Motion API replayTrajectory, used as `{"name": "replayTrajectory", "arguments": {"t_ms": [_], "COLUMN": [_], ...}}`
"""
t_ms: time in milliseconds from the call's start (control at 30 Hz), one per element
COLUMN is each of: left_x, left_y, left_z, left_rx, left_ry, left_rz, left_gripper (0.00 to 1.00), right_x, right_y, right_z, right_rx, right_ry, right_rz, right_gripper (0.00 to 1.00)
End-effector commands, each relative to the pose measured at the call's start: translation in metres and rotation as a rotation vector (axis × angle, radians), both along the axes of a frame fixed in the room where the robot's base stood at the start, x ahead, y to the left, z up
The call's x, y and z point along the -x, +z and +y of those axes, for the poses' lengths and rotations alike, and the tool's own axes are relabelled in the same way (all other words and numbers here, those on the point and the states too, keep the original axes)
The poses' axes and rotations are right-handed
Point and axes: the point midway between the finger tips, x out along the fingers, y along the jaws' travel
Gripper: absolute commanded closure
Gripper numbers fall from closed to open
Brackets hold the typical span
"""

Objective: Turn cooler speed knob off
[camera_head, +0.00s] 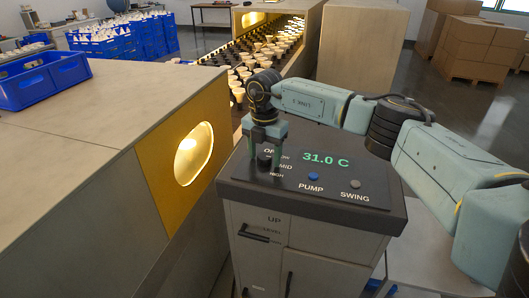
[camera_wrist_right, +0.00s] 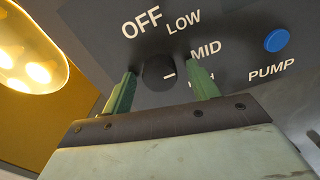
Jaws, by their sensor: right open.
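The cooler's speed knob (camera_wrist_right: 156,72) is a dark round dial on the cooler's dark top panel (camera_head: 330,180). The labels OFF, LOW, MID and a partly covered HIGH are printed around it. A short pale mark on the knob is on its right side, toward the MID and HIGH labels. My right gripper (camera_head: 265,160) points down at the knob. In the right wrist view its green fingers (camera_wrist_right: 162,80) stand open on either side of the knob, with gaps visible. In the head view the gripper mostly hides the knob. My left gripper is not in view.
The panel also has a blue PUMP button (camera_head: 313,176), a grey SWING button (camera_head: 355,184) and a green 31.0 C display (camera_head: 325,159). A large cabinet with a lit window (camera_head: 193,155) stands close on the left. Blue crates (camera_head: 40,78) and cartons (camera_head: 470,50) are farther off.

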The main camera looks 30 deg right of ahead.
Motion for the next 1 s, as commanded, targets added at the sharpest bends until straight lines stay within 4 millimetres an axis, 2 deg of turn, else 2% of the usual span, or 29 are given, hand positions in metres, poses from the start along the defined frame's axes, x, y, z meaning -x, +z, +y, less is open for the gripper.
{"name": "replayTrajectory", "arguments": {"t_ms": [133, 467, 767, 1000], "left_x": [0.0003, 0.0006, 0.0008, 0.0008], "left_y": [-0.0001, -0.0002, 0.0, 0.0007], "left_z": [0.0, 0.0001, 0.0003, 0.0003], "left_rx": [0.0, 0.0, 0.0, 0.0], "left_ry": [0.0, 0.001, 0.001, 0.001], "left_rz": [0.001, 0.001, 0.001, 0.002], "left_gripper": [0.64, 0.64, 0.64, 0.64], "right_x": [0.0, -0.0001, -0.0001, -0.0003], "right_y": [0.0, 0.0004, 0.0007, 0.0011], "right_z": [0.0001, 0.0003, 0.0002, 0.0003], "right_rx": [0.0, -0.001, -0.001, -0.001], "right_ry": [0.0, 0.001, 0.033, 0.162], "right_rz": [0.0, 0.0, 0.001, 0.001], "right_gripper": [0.41, 0.84, 0.85, 0.85]}}
